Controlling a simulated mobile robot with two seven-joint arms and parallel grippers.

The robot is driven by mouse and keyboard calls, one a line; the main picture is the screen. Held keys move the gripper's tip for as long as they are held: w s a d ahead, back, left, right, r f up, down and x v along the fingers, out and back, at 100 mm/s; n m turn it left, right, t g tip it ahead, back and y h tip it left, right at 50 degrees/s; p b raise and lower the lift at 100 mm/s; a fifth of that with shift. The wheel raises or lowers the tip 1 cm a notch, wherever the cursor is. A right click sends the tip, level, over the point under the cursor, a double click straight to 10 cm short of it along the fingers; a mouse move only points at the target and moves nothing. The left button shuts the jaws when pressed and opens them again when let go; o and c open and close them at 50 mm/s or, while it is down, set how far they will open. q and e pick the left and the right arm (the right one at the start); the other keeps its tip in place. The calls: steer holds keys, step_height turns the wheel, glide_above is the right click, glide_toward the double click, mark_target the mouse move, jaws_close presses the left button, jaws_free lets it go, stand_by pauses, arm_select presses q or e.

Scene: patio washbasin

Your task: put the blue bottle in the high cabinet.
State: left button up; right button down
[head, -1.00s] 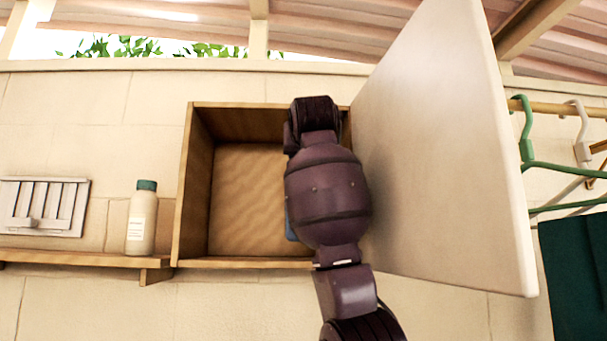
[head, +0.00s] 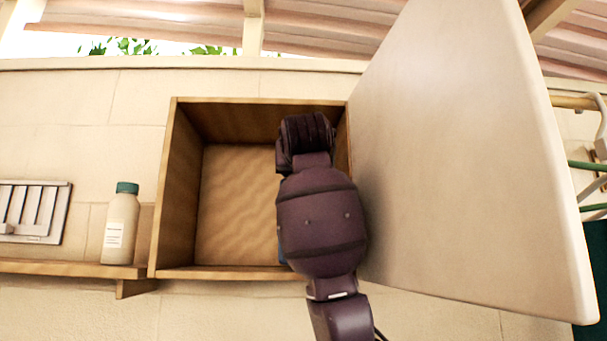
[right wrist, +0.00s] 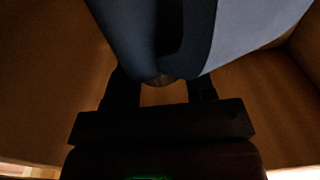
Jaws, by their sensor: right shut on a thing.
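The high cabinet (head: 236,205) is an open wooden box on the wall, its white door (head: 450,170) swung open to the right. My right arm reaches up in front of the cabinet's right half and hides its own gripper in the head view. In the right wrist view my right gripper (right wrist: 160,90) is shut on the blue bottle (right wrist: 125,25), which has a pale label. Wooden walls surround it there. Only a blue sliver of the bottle (head: 282,252) shows beside my arm in the head view. Whether it touches the cabinet floor is hidden. My left gripper is out of view.
A cream bottle with a green cap (head: 121,224) stands on a wooden shelf (head: 70,268) left of the cabinet. A slatted grey panel (head: 35,212) is farther left. Hangers (head: 590,170) hang beyond the door. The cabinet's left half looks empty.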

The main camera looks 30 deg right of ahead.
steer(key=shift+s+f, duration=0.1)
steer(key=shift+s, duration=0.1)
steer(key=shift+w+a+f, duration=0.15)
steer(key=shift+w+f, duration=0.05)
steer(key=shift+w, duration=0.1)
steer(key=shift+s, duration=0.1)
steer(key=shift+s, duration=0.1)
steer(key=shift+f, duration=0.1)
steer(key=shift+c, duration=2.3)
jaws_free()
